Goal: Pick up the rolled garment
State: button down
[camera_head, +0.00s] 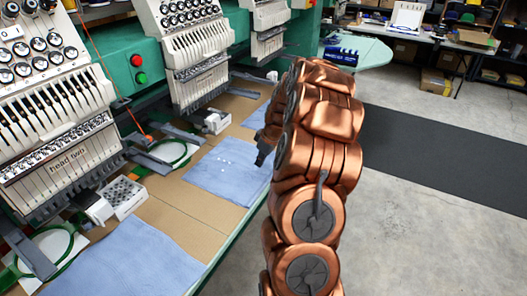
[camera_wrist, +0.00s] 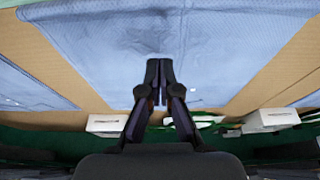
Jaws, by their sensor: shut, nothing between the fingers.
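No garment that is clearly rolled shows in either view. Light blue cloth pieces lie flat on the tan worktable, one at centre (camera_head: 222,170) and one at the lower left (camera_head: 130,262). In the wrist view, my gripper (camera_wrist: 160,72) is shut and empty, with its fingertips together over a blue cloth (camera_wrist: 100,50). I cannot tell whether the tips touch the cloth. In the head view, my copper-coloured arm hides most of the gripper and part of the table beside the middle cloth.
Embroidery machine heads (camera_head: 55,110) line the table's left side, with green hoops (camera_head: 172,155) below them. Small white boxes (camera_head: 122,196) stand among the cloths. A green table (camera_head: 355,52) holds a dark blue item (camera_head: 341,55). The floor (camera_head: 430,215) at right is clear.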

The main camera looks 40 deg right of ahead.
aim_at(265, 174)
jog(key=x, duration=0.2)
jog(key=shift+a+f+p, duration=0.1)
jog(key=shift+f+p, duration=0.2)
jog(key=shift+p, duration=0.05)
jog(key=s, duration=0.1)
jog(key=s+d+p, duration=0.1)
jog(key=shift+s, duration=0.25)
jog(key=shift+s+d+f+p, duration=0.1)
jog(key=shift+s+f+p, duration=0.15)
jog(key=shift+s, duration=0.3)
